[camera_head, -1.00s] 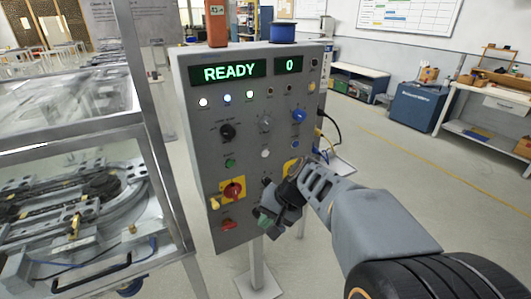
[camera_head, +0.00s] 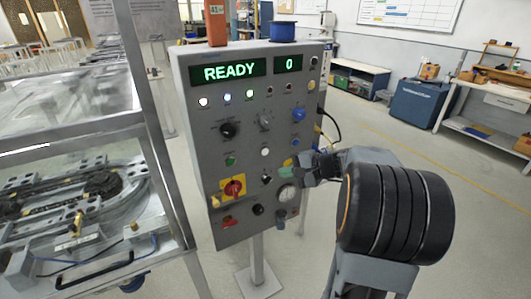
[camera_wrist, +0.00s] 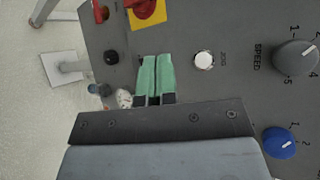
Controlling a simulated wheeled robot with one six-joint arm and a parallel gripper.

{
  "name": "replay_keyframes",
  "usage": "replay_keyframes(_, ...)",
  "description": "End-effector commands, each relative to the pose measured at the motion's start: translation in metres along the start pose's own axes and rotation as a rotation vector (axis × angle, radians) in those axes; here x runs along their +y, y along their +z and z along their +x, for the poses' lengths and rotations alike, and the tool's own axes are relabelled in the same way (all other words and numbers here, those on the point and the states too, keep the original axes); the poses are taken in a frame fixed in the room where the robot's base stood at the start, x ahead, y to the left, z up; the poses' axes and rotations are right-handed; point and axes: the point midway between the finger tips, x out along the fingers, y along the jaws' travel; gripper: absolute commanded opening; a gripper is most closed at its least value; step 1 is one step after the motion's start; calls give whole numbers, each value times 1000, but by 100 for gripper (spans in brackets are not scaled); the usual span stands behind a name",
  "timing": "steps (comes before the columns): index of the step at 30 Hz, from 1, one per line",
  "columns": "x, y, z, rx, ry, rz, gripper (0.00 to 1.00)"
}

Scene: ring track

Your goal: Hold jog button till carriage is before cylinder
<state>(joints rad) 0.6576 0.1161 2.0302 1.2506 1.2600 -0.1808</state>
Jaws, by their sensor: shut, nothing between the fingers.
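The white jog button (camera_head: 265,152) is on the grey control panel (camera_head: 205,130), below the speed knob (camera_head: 265,124). It also shows in the wrist view (camera_wrist: 204,60). My gripper (camera_head: 285,177) is in front of the panel's lower right part. In the wrist view its green fingertips (camera_wrist: 155,73) are shut together and empty, a little left of the jog button and apart from it. How far they are from the panel is unclear. The ring track (camera_head: 120,208) lies in the enclosure at the left, with dark parts (camera_head: 102,183) on it. I cannot tell carriage from cylinder there.
The panel's display (camera_head: 228,72) reads READY and 0. The enclosure's metal post (camera_head: 150,120) stands left of the panel.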

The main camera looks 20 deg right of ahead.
Motion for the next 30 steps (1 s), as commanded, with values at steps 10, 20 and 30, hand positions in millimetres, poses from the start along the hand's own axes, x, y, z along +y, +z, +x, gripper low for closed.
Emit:
replay_keyframes(10, -21, -18, 27, -3, 2, 0, 0)
replay_keyframes(20, -37, -37, 51, -1, 1, -1, 0)
replay_keyframes(30, -43, -42, 59, 0, 1, -1, 0)
